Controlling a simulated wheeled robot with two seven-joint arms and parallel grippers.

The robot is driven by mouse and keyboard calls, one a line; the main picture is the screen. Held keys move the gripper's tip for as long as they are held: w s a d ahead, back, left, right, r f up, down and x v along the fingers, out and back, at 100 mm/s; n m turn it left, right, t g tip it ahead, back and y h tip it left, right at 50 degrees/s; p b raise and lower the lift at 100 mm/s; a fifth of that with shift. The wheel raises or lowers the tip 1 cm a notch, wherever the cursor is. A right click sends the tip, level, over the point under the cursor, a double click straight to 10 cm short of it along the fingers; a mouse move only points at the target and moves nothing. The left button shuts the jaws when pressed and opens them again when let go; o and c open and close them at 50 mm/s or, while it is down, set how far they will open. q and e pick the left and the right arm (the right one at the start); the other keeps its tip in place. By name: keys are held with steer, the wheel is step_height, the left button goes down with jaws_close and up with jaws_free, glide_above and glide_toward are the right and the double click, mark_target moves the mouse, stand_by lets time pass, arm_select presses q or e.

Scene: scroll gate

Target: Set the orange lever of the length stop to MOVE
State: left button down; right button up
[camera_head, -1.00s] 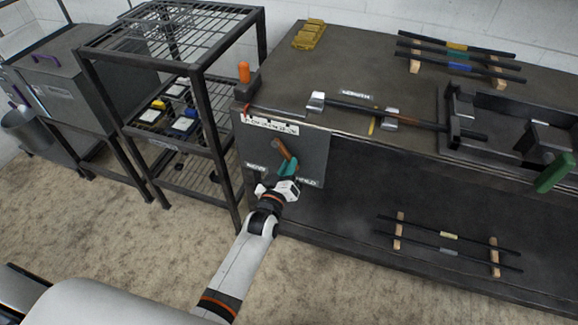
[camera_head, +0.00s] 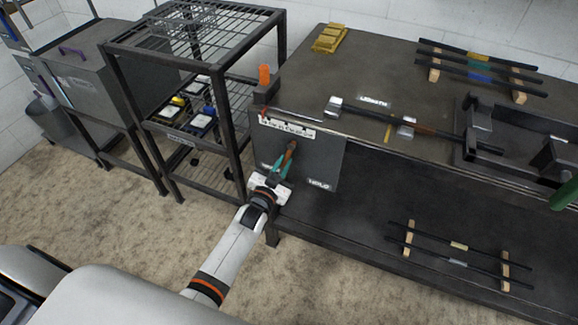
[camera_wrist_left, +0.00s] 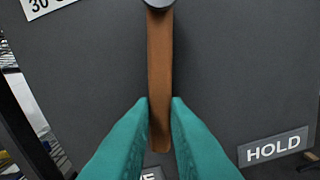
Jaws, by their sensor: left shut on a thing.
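The orange lever (camera_head: 289,153) hangs from a pivot on a dark panel (camera_head: 325,158) at the bench's left front. In the head view it points down and slightly left, toward the panel's MOVE side and away from the HOLD label (camera_head: 319,184). My left gripper (camera_head: 284,167) is shut on the lever's lower part. In the left wrist view the teal fingertips (camera_wrist_left: 160,112) stand on both sides of the lever (camera_wrist_left: 159,60). The HOLD label (camera_wrist_left: 273,147) is right of them; the MOVE label (camera_wrist_left: 152,173) is mostly hidden by the fingers. My right gripper is not in view.
A wire shelf rack (camera_head: 232,125) stands close left of the panel. The bench top (camera_head: 350,65) holds a bar in a stop fixture, yellow blocks (camera_head: 329,38) and an upright orange handle (camera_head: 264,77). Bars lie on the lower shelf. Floor in front is clear.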

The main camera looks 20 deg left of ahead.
arm_select(q)
steer(key=shift+a+r+m+p, duration=0.15)
steer(key=shift+a+r+m, duration=0.15)
steer(key=shift+a+m, duration=0.5)
steer(key=shift+a+r+m+p, duration=0.15)
steer(key=shift+a+r+m, duration=0.15)
steer(key=shift+m, duration=0.8)
steer(key=shift+a, duration=0.1)
steer(key=c, duration=1.4)
jaws_free()
steer(key=s, duration=1.2)
steer(key=shift+a, duration=0.2)
